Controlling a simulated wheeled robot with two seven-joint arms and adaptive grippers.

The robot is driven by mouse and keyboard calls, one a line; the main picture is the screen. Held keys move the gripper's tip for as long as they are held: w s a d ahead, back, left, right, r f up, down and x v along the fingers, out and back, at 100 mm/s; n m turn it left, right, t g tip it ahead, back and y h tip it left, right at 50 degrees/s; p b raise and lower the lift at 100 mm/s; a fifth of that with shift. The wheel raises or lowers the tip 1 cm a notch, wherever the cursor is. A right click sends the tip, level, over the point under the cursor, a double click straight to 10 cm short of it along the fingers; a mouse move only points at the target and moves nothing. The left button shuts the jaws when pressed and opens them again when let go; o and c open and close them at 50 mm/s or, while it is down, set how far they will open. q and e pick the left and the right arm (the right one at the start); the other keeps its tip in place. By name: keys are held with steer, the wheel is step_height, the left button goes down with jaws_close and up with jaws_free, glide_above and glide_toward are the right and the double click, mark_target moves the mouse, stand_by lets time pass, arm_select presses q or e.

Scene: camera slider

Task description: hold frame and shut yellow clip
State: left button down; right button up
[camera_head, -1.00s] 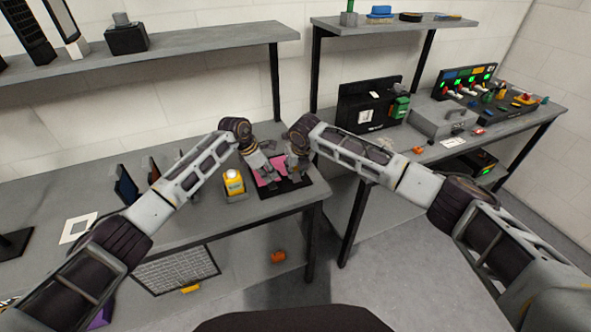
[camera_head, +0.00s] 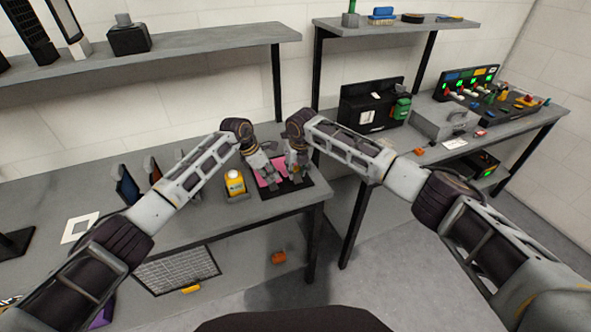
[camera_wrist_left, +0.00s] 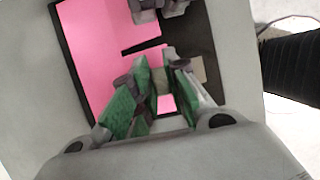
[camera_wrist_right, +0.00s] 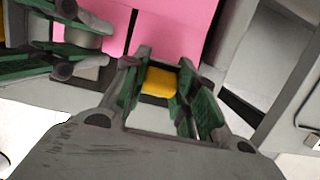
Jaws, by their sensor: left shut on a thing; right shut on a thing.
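The frame is a flat dark border (camera_head: 306,183) around a pink panel (camera_head: 265,166), lying near the right end of the left table. Its dark border (camera_wrist_left: 203,35) and pink panel (camera_wrist_left: 90,50) also show in the left wrist view. My left gripper (camera_head: 270,183) points down at the frame, shut on a small grey block (camera_wrist_left: 163,80) there. My right gripper (camera_head: 296,178) is beside it, to the right. In the right wrist view the yellow clip (camera_wrist_right: 158,82) is between my right fingers, at the edge of the pink panel. The fingers hide parts of the clip.
A yellow-and-white bottle (camera_head: 235,183) stands just left of the frame on the table (camera_head: 200,225). A second table at the right holds a grey toolbox (camera_head: 440,118). A gap separates the tables.

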mark_target(299, 182)
steer(key=o, duration=1)
steer(key=shift+s, duration=0.1)
steer(key=shift+o, duration=0.2)
steer(key=v, duration=1.2)
